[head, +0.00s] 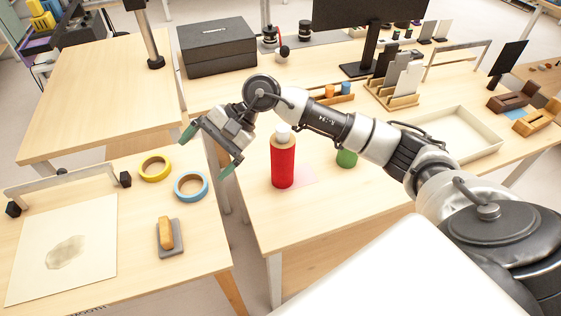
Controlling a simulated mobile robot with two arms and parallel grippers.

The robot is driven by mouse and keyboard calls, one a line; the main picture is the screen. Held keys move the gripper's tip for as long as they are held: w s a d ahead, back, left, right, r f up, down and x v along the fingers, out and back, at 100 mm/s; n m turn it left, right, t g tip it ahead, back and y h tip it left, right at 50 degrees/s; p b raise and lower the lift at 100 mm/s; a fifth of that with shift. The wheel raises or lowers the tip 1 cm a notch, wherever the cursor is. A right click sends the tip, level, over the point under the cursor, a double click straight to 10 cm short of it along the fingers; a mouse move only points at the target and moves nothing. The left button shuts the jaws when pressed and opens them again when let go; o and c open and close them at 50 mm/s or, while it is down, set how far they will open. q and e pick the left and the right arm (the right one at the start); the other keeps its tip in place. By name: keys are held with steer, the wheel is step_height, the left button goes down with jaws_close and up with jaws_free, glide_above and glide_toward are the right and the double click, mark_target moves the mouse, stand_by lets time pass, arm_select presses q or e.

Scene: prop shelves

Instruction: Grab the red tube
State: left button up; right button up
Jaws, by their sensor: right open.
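The red tube (284,165) stands upright on the right-hand wooden table (335,217), near its left edge. It has a pale cap and a pink square lies at its foot. My right gripper (207,152) is open and empty, with green fingertips. In the picture it is to the left of the tube, over the gap between the tables, and apart from the tube. My left gripper is out of view.
A green cylinder (347,158) stands right of the tube, partly hidden by my arm. A dark box (217,50) and a monitor (368,14) stand behind. Yellow tape (155,176), blue tape (176,187) and a brush-like block (166,234) lie on the left table.

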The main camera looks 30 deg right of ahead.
steer(key=w+d+n+h, duration=0.25)
steer(key=d+h, duration=0.35)
steer(key=d, duration=0.5)
step_height(320, 180, up, 3)
steer(key=n+h, duration=0.2)
steer(key=h, duration=0.2)
glide_above(283, 128)
steer(key=a, duration=0.1)
steer(key=shift+s+m+g, duration=0.15)
steer(key=shift+m+g, duration=0.1)
steer(key=shift+g, duration=0.15)
steer(key=shift+d+f, duration=0.15)
steer(key=shift+f, duration=0.15)
step_height(283, 128, down, 4)
steer(key=shift+f+p, duration=0.25)
steer(key=shift+p, duration=0.35)
steer(key=f, duration=0.1)
steer(key=f+p, duration=0.1)
steer(key=f, duration=0.1)
steer(key=f+p, duration=0.1)
steer(key=shift+d+f, duration=0.35)
steer(key=shift+f, duration=0.4)
steer(key=shift+c, duration=0.5)
steer(key=c, duration=1.4)
